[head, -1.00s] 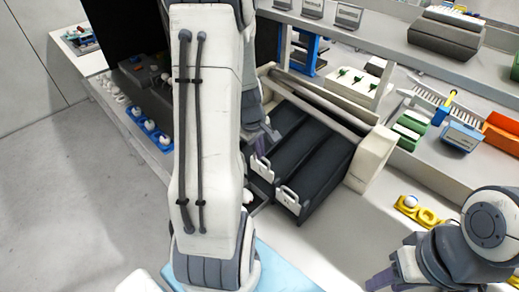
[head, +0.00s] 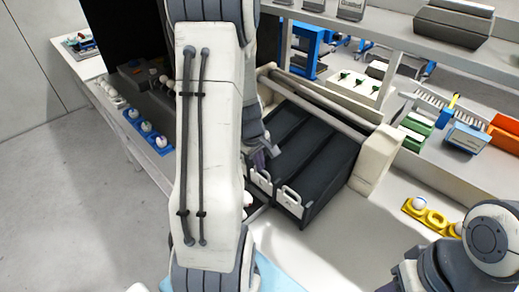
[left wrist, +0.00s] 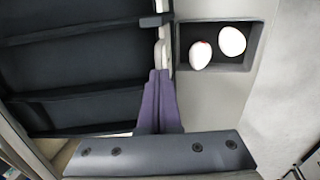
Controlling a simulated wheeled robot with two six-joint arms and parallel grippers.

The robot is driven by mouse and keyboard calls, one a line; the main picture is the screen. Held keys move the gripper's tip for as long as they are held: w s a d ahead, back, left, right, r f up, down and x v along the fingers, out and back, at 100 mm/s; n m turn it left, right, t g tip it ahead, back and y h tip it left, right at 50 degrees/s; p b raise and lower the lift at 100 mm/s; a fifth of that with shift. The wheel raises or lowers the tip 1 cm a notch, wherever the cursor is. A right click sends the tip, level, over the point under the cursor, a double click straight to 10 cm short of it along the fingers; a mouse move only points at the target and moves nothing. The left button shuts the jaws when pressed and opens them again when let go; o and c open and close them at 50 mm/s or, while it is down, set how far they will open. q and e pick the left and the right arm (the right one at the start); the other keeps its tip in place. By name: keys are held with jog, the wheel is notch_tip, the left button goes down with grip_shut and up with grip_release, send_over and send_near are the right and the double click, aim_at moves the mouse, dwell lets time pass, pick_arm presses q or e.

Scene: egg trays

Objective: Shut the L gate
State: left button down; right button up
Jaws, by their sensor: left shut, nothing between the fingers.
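Two dark sloping chutes end in white handled gates in the head view. The left-hand gate (head: 262,179) stands upright at the lower end of its chute, partly behind my left arm. The right-hand gate (head: 291,198) stands upright at the end of the other chute. My left gripper (head: 260,160) is beside the left-hand gate, mostly hidden by my arm. In the left wrist view its purple fingers (left wrist: 158,92) are together and empty, close to a white gate edge (left wrist: 165,45); contact is unclear. My right gripper's fingers are mostly cut off at the lower right.
A dark recess (left wrist: 218,66) holds two white eggs beside the gate in the left wrist view. A cream side wall (head: 374,160) bounds the chutes on the right. A yellow egg tray (head: 434,217) lies on the table further right. Floor at left is clear.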

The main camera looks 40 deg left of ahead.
pick_arm(q)
jog(key=shift+s+d+f, duration=0.15)
jog(key=shift+s+f, duration=0.05)
jog(key=shift+f, duration=0.1)
